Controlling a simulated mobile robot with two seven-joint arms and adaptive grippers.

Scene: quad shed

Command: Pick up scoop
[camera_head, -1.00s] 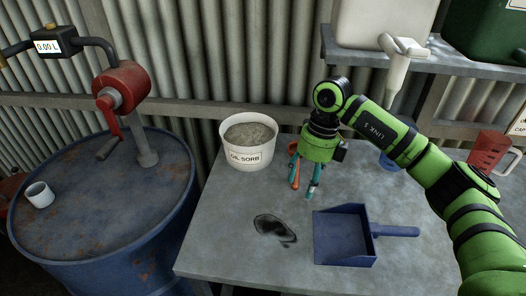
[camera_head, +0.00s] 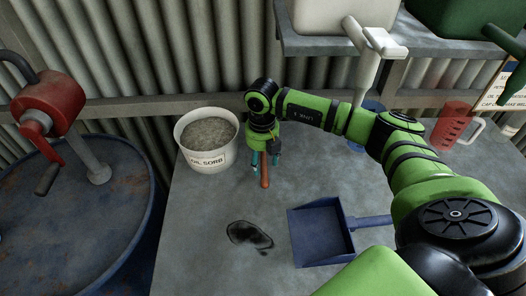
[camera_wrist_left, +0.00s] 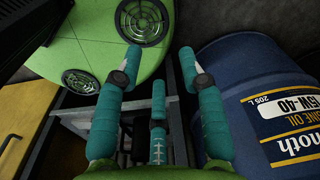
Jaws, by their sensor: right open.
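My right gripper (camera_head: 265,163) points down at the back of the grey table, just right of the white bucket. Its teal fingers are open. A slim orange-red object (camera_head: 264,177) shows between and just below the fingers; it may be the scoop, but the fingers and wrist hide much of it. I cannot tell whether the fingers touch it. My left gripper (camera_wrist_left: 160,68) shows in the left wrist view, its teal fingers apart with nothing between them, beside a blue drum.
The white "OIL SORB" bucket (camera_head: 207,160) of grey granules stands left of the right gripper. A blue dustpan (camera_head: 320,236) lies at the front beside a dark oil spill (camera_head: 249,236). A red jug (camera_head: 453,127) stands back right. A blue drum (camera_head: 85,225) is left.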

